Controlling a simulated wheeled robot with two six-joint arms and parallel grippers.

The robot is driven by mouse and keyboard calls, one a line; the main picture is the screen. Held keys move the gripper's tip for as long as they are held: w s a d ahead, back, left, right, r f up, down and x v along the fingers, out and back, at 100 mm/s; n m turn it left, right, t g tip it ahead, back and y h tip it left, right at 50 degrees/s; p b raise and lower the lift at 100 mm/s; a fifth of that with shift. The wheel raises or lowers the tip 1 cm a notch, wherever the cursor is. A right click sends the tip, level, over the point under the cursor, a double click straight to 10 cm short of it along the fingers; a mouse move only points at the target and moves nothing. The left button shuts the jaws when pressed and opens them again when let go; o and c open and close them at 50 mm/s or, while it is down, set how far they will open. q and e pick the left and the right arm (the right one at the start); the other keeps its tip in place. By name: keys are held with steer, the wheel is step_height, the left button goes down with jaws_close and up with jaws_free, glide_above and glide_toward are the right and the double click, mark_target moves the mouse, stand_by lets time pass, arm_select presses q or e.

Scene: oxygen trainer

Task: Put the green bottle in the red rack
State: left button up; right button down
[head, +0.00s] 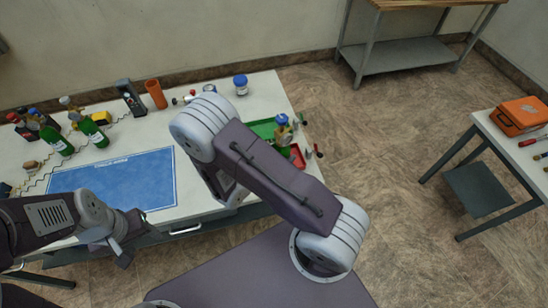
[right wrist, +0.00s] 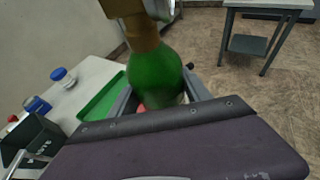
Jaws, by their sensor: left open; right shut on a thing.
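The green bottle (right wrist: 156,75), with a brass-coloured fitting at its neck, is between the fingers of my right gripper (right wrist: 160,92), which is shut on it. The red rack (head: 298,158) is at the table's right end, partly hidden by the bottle and my arm. Red shows just behind the bottle in the right wrist view; I cannot tell whether they touch. My left gripper (head: 122,250) is open and empty by the table's front edge.
A green tray (head: 262,128) lies beside the red rack. An orange tube (head: 156,94) and a blue-lidded jar (head: 241,85) stand at the back.

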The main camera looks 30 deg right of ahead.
steer(key=w+d+f+p, duration=0.2)
steer(key=w+f, duration=0.8)
steer(key=shift+s, duration=0.1)
steer(key=shift+f, duration=0.15)
steer(key=shift+c, duration=2.4)
jaws_free()
